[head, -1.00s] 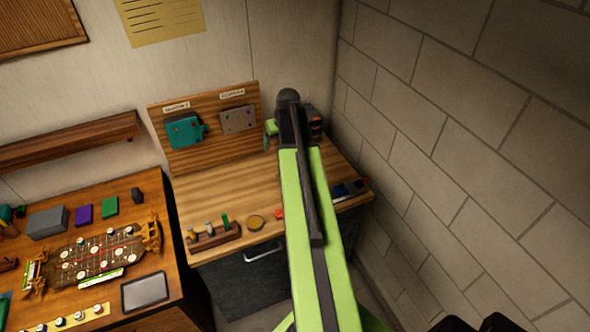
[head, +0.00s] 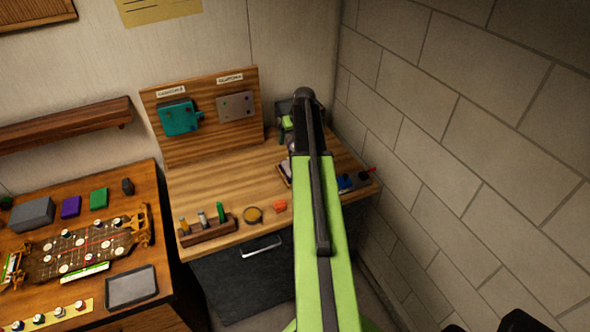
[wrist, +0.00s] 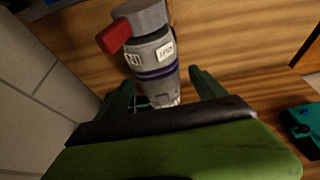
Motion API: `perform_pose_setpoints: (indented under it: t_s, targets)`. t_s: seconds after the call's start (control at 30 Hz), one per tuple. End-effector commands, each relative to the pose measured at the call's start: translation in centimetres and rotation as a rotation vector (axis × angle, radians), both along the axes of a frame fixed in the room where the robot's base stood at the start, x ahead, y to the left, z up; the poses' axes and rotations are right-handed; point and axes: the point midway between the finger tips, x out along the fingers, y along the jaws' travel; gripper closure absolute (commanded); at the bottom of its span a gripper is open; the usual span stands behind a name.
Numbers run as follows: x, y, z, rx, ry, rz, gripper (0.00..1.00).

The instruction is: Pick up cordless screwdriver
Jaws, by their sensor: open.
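In the wrist view, a grey cylindrical tool (wrist: 150,52) with a red lever, white labels and a purple band appears to be the cordless screwdriver. My gripper (wrist: 161,80) is open, with its dark green fingers apart on either side of the tool's near end in the picture. Whether they touch it, or how deep it sits between them, I cannot tell. In the head view, my gripper (head: 287,123) is mostly behind my arm above the right part of the wooden workbench (head: 225,173). The tool is largely hidden there.
A brick wall (head: 450,150) stands close on the right. A pegboard panel (head: 200,140) with a teal part (head: 180,118) stands at the bench's back. A small tool rack (head: 208,226) and an orange piece (head: 280,206) lie along the front. Blue items (head: 350,181) sit at right.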

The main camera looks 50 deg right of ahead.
Motion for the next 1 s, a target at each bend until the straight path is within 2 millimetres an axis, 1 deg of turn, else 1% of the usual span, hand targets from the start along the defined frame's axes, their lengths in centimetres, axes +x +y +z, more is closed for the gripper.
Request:
perform_pose_setpoints:
  t_s: [0.03,0.13,0.23,0.4,0.5,0.73,0.77,1.0]
  targets:
    - [0.2,-0.1,-0.6,0.000,0.000,0.000,0.20]
    - [0.2,-0.1,-0.3,0.000,0.000,-0.001,0.20]
    - [0.3,-0.2,-1.1,0.000,0.000,-0.001,0.20]
    - [1.2,-0.8,-4.0,0.000,0.000,-0.001,0.20]
    - [1.7,-1.0,-5.3,0.001,0.000,-0.002,0.20]
    - [1.8,-1.1,-5.0,0.000,0.000,-0.002,0.20]
    - [1.8,-1.1,-5.0,0.000,0.000,-0.002,0.21]
    - [1.7,-1.1,-5.0,0.000,0.000,-0.002,0.53]
